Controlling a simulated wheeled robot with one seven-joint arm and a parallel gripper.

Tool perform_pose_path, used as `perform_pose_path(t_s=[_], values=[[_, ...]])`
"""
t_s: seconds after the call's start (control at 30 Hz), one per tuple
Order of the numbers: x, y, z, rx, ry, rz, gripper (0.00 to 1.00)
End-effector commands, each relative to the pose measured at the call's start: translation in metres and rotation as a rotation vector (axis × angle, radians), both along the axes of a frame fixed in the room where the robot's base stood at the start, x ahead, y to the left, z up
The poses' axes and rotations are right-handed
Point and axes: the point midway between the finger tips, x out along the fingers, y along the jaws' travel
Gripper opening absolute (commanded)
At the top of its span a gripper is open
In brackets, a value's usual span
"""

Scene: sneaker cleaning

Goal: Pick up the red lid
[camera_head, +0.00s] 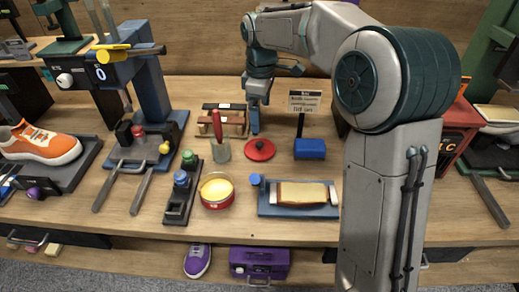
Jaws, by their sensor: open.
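The red lid (262,151) is a round disc with a small knob on top, lying on the wooden workbench near the middle of the view. My gripper (255,126) points down just behind the lid and slightly to its left in the picture. It holds nothing that I can see. Its fingers overlap from this angle, so the gap between them is hard to see. I cannot tell how high the fingertips are above the bench.
A red tin (217,203) with yellow contents stands in front of the lid. A blue block with an upright handle (310,149) is to the lid's right; a red-handled scraper (220,149) is to its left. A blue tray (264,210) lies in front. An orange sneaker (42,146) sits far left.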

Motion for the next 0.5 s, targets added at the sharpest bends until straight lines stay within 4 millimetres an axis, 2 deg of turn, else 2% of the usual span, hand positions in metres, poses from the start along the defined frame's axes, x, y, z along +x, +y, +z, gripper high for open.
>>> perform_pose_path(t_s=[0.03, 0.2, 0.33, 0.5], values=[[-0.001, -0.001, -0.013, -0.002, 0.006, 0.0, 1.0], [-0.002, -0.001, -0.047, -0.002, 0.005, -0.001, 1.0], [-0.001, 0.0, -0.064, -0.001, 0.004, -0.002, 1.0], [-0.001, -0.001, -0.074, -0.001, 0.002, -0.003, 1.0]])
